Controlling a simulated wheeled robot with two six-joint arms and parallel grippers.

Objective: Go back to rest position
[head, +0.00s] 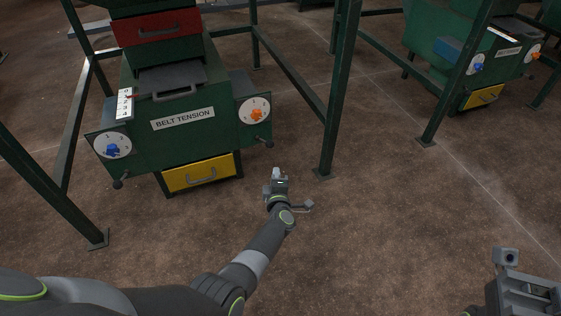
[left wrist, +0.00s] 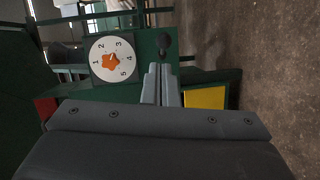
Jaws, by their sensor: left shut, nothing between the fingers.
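My left arm reaches forward in the head view, with its gripper (head: 278,176) in front of the green belt tension machine (head: 178,148) and apart from it, right of the yellow drawer (head: 200,173). In the left wrist view the two grey fingers (left wrist: 162,84) are together with nothing between them. Beyond them are the dial with the orange knob (left wrist: 110,61), a dark lever knob (left wrist: 164,43) and the yellow drawer. My right gripper (head: 525,290) shows partly at the lower right corner of the head view; its fingers cannot be made out.
The machine has a blue knob (head: 112,149) on its left dial and a red drawer (head: 157,27) above. A green frame post (head: 338,100) stands just right of the left gripper. A second similar machine (head: 470,60) is at the back right. The brown floor between is clear.

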